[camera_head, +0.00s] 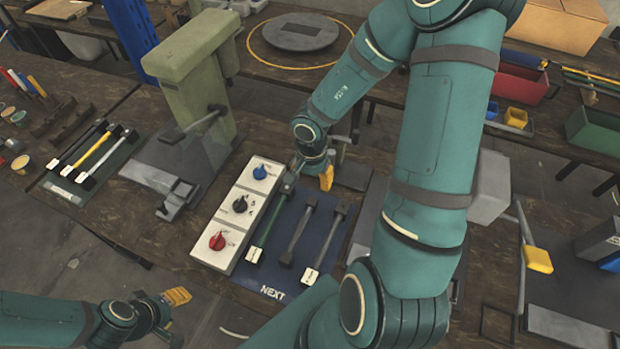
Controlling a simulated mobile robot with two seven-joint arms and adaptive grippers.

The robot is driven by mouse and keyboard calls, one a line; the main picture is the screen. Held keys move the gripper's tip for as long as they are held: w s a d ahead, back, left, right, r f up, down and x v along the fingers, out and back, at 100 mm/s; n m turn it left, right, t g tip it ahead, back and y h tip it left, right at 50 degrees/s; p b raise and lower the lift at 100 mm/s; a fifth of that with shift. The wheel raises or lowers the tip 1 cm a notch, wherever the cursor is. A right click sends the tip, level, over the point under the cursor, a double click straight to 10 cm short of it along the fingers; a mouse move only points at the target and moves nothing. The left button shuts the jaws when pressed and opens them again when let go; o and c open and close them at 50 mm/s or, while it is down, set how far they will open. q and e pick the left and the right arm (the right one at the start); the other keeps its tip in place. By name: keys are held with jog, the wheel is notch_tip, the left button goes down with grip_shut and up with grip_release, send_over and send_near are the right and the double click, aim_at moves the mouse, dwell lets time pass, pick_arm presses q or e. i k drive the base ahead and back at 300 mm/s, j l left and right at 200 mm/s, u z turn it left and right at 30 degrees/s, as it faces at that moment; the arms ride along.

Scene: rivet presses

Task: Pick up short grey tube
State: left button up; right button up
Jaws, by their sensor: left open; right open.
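A dark blue mat (275,274) marked NEXT lies on the bench with several tubes on it. The shorter-looking grey tube (298,232) lies in the middle, with dark ends. A longer-looking grey tube (325,241) with a white tag lies to its right, and a green tube (269,229) with a white tag to its left. My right gripper (310,178) is open above the far end of the mat, beyond the grey tubes and apart from them. My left gripper (177,300) is open and empty at the lower left, well away from the mat.
A white panel (238,212) with blue, black and red knobs adjoins the mat's left side. A green press (197,98) stands behind it.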

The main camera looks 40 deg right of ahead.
aim_at(285, 260)
jog(key=k+j, duration=0.75)
jog(key=j, duration=0.25)
